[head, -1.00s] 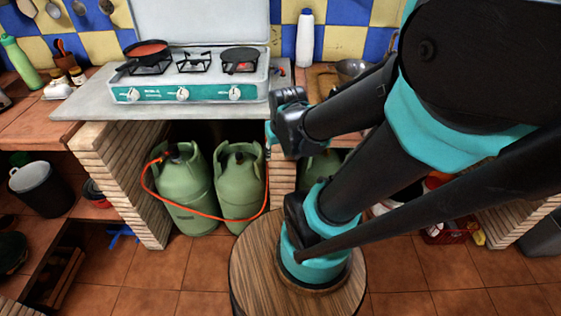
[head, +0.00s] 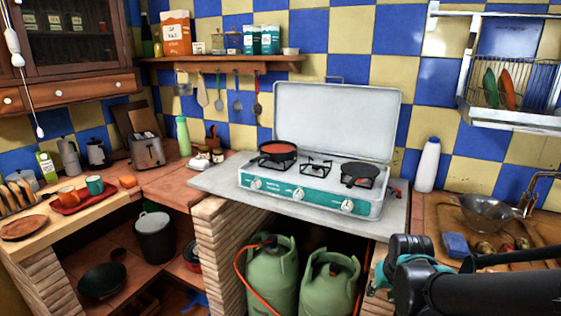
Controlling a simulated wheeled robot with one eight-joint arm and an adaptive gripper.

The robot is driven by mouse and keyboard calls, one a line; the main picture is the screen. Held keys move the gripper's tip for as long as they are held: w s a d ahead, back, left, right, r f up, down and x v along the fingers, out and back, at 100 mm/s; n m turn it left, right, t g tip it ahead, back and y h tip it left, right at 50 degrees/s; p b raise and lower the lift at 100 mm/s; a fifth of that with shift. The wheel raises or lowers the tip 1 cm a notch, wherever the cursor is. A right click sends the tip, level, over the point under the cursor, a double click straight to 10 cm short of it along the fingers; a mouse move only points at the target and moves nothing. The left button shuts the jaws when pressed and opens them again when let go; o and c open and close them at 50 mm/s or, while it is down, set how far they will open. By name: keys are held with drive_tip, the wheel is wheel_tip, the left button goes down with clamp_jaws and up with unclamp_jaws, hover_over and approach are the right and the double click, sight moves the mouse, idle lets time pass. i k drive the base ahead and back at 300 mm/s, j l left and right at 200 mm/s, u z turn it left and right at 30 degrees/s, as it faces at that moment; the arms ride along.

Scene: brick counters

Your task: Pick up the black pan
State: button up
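A black pan with red sauce (head: 277,151) sits on the left burner of the white and teal camping stove (head: 273,187). A flat black pan (head: 360,171) sits on the right burner, its handle pointing to the front left. Another dark, wok-like pan (head: 103,281) lies on the low shelf at lower left. My gripper (head: 396,264) is at the lower right, in front of the counter and below the stove's right end, apart from all three pans. Its fingers cannot be made out, and nothing held shows.
The stove's raised lid (head: 336,119) stands behind the burners. A white bottle (head: 428,165) stands to its right, with a metal bowl (head: 487,212) beyond. Green gas cylinders (head: 271,278) stand below the counter. A dish rack (head: 511,88) hangs at upper right.

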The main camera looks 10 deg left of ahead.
sight(275, 150)
drive_tip(key=i+j+u, duration=0.1)
drive_tip(key=u, duration=0.3)
drive_tip(key=i+u, duration=0.1)
drive_tip(key=u, duration=0.3)
drive_tip(key=i+j+u, duration=0.1)
drive_tip(key=u, duration=0.3)
drive_tip(key=i+u, duration=0.1)
drive_tip(key=u, duration=0.3)
